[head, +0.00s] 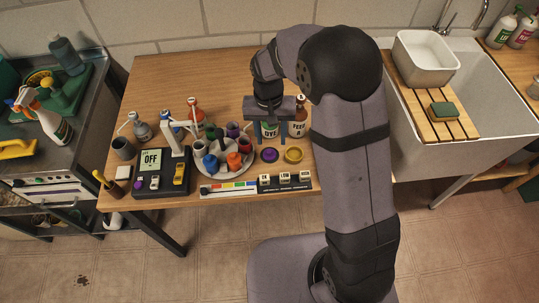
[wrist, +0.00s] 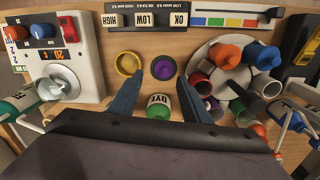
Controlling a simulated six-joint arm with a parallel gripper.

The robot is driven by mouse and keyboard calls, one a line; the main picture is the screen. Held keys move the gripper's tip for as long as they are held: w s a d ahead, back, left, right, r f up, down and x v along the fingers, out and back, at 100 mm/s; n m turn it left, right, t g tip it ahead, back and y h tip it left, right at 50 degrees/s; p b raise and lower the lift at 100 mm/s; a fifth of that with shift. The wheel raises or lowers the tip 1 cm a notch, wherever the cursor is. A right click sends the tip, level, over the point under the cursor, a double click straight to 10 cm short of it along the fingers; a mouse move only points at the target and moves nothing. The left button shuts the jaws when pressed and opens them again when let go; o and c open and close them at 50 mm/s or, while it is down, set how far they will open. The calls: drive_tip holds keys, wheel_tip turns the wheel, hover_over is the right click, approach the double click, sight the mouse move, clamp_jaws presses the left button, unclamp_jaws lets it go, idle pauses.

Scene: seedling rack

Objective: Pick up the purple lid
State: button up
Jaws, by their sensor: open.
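The purple lid (head: 270,155) lies flat near the front of the wooden table, just left of a yellow lid (head: 293,154). In the wrist view the purple lid (wrist: 164,67) shows just beyond the fingertips, between their lines, with the yellow lid (wrist: 128,63) to its left. My gripper (head: 269,142) is open with its fingers pointing down; it also shows in the wrist view (wrist: 160,80). It holds nothing that I can see. A green bottle labelled DYE (head: 269,128) shows between the fingers; its depth relative to them is unclear.
A round tray (head: 238,173) with several coloured cups stands left of the lids. A row of labelled blocks (head: 285,181) and a colour strip (head: 228,188) lie in front. A FEED A bottle (head: 299,128) stands close on the right. The table's back left is clear.

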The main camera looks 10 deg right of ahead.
sight(270, 151)
drive_tip(key=shift+w+a+f, duration=0.4)
drive_tip(key=shift+f, duration=0.05)
drive_tip(key=shift+d+f+p, duration=0.15)
drive_tip(key=shift+f+p, duration=0.75)
drive_tip(key=shift+f, duration=0.65)
drive_tip(key=shift+f+p, duration=0.8)
drive_tip(key=shift+f, duration=1.25)
drive_tip(key=c, duration=0.8)
